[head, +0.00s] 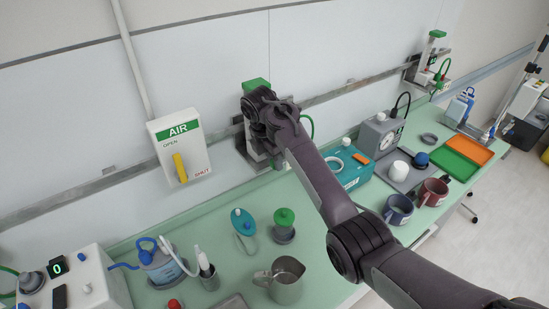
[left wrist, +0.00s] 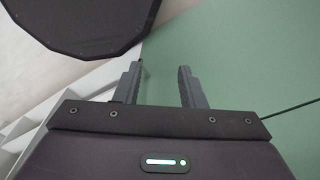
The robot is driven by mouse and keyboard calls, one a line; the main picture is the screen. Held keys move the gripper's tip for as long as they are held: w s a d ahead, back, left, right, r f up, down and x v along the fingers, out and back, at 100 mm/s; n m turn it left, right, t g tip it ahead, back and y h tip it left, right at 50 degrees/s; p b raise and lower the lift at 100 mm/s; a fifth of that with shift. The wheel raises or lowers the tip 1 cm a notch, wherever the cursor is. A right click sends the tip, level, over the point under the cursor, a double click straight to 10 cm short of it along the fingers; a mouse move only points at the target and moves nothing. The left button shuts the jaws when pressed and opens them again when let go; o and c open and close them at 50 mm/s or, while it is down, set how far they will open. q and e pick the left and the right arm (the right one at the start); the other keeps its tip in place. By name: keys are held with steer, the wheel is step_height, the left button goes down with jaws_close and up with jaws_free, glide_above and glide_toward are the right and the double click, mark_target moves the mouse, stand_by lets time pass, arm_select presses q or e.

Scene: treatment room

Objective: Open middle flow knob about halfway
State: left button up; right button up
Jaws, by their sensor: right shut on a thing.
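The middle flowmeter, with a green top (head: 256,86), is mounted on the wall rail. My right arm crosses in front of it and hides most of its body. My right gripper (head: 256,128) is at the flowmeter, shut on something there. The middle flow knob is hidden behind the gripper, so its turn cannot be seen; the grip is at the place where the knob would be. My left gripper (left wrist: 160,88) is open and empty in the left wrist view, with green tabletop beside it. It does not show in the head view.
Left of the flowmeter is an AIR box (head: 180,148) with a yellow lever. Another flowmeter (head: 431,62) hangs at far right. A metal jug (head: 287,281), teal case (head: 350,170) and mugs (head: 432,192) stand on the green table (head: 225,275) below my right arm.

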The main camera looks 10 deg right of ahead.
steer(key=h, duration=0.1)
steer(key=t+h, duration=0.1)
steer(key=h, duration=0.1)
steer(key=shift+s+a+f+h, duration=0.15)
steer(key=shift+a+f+h, duration=0.05)
steer(key=shift+h, duration=0.1)
steer(key=h, duration=0.1)
steer(key=t+h+b, duration=0.1)
steer(key=shift+a+f+t+h, duration=0.15)
steer(key=shift+f+t+h, duration=0.15)
steer(key=t+h+b, duration=0.1)
steer(key=h+b, duration=0.3)
steer(key=f+t+h+b, duration=0.1)
steer(key=h+b, duration=0.1)
steer(key=shift+s+a+t+h, duration=0.2)
steer(key=shift+a+t+h, duration=0.1)
steer(key=shift+a, duration=0.05)
steer(key=h, duration=0.1)
steer(key=t+h+b, duration=0.1)
steer(key=h, duration=0.1)
steer(key=shift+f, duration=0.35)
